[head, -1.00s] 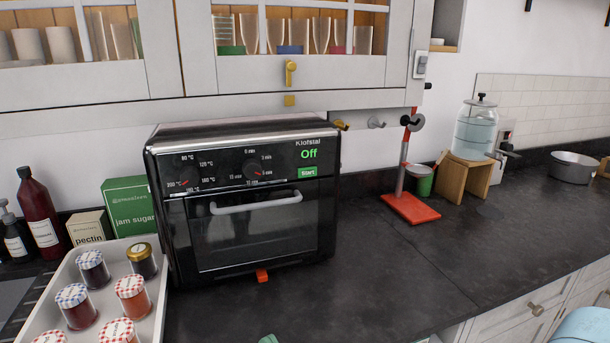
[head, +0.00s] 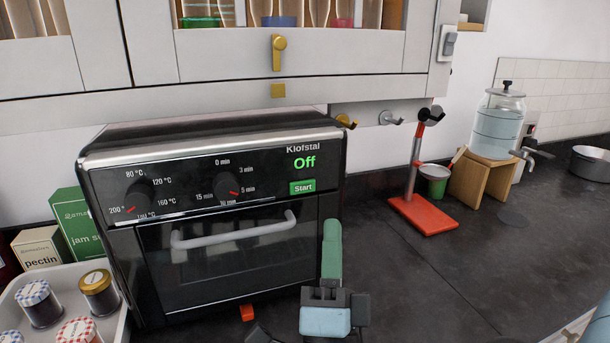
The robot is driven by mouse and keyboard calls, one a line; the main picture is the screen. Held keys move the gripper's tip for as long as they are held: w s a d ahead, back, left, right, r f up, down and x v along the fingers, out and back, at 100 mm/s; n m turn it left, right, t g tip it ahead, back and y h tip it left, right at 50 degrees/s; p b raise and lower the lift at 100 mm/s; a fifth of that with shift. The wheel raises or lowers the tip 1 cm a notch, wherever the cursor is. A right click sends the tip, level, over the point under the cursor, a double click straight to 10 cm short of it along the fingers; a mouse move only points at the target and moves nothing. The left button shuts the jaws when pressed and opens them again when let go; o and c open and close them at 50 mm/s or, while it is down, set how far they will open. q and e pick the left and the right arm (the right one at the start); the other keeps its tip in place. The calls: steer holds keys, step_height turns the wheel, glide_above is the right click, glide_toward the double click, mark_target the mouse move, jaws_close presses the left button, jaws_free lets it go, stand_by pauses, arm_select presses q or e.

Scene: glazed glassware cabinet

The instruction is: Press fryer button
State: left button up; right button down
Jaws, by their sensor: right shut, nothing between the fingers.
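The black fryer (head: 240,250) stands on the dark counter at the left of the head view, its door closed. Its panel has two dials, a green "Off" display and a green "Start" button (head: 302,187) at the upper right. My right gripper (head: 332,228) is in front of the fryer's right edge, below and slightly right of the button. Its green fingers are shut and empty, pointing up in the picture and apart from the button. My left gripper is not in view.
A white tray (head: 110,328) of jars with checked lids stands left of the fryer. A red-based stand (head: 428,214), a wooden stand (head: 482,182) with a water dispenser (head: 497,128) and a metal pot (head: 590,164) are to the right. Glazed cabinets hang above.

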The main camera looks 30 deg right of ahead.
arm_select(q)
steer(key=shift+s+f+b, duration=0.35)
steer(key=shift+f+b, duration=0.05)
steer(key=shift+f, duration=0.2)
arm_select(e)
glide_toward(308, 169)
steer(key=x, duration=0.3)
steer(key=shift+d+r, duration=0.25)
steer(key=shift+r, duration=0.05)
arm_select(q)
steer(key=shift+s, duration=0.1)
arm_select(e)
steer(key=shift+s, duration=0.1)
stand_by(1.5)
stand_by(0.3)
steer(key=shift+w, duration=0.35)
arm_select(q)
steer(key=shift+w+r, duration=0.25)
arm_select(e)
steer(key=shift+w, duration=0.1)
